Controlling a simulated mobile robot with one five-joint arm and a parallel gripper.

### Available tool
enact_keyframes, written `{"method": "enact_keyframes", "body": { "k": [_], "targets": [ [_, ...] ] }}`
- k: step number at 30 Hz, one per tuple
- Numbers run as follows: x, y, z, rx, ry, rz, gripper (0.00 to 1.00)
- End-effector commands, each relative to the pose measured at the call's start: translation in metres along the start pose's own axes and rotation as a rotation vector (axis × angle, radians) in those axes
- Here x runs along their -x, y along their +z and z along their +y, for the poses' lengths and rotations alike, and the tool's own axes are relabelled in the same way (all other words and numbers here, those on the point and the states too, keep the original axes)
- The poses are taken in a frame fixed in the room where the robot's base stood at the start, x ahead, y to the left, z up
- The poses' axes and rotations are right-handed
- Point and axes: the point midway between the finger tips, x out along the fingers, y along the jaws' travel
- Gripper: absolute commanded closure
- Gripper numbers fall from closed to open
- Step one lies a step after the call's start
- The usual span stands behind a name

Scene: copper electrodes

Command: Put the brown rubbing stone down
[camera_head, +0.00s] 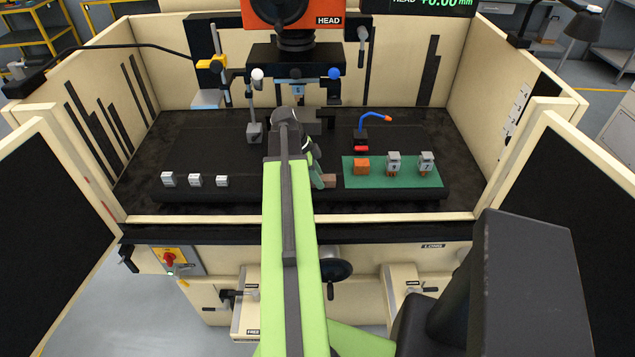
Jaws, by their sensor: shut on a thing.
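The brown rubbing stone (330,181) is a small brown block near the front middle of the dark machine table (215,208), just left of the green mat (392,181). My gripper (322,181) reaches down from my green arm and is shut on the stone. The arm and wrist hide most of the jaws. I cannot tell whether the stone touches the table.
On the mat stand an orange-brown block (361,167) and two grey holders (393,164) (426,162). Several small white-grey blocks (195,181) sit at the left front. A blue nozzle (374,117) and the orange head (280,12) are behind. Cream walls enclose the table.

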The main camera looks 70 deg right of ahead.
Motion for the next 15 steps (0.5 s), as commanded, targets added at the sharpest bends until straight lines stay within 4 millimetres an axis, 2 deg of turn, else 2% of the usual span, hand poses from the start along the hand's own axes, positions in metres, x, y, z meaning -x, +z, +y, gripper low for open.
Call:
{"method": "enact_keyframes", "body": {
  "k": [4,5,9,15],
  "targets": [
    [-0.0048,-0.0003,-0.0005,-0.003,0.001,0.0,1.0],
    [-0.0039,-0.0009,-0.0005,-0.003,0.001,0.0,0.67],
    [-0.0036,-0.0017,-0.0006,-0.004,0.002,0.0,0.48],
    [-0.0036,-0.002,-0.0006,-0.004,0.002,0.0,0.48]
  ]
}}
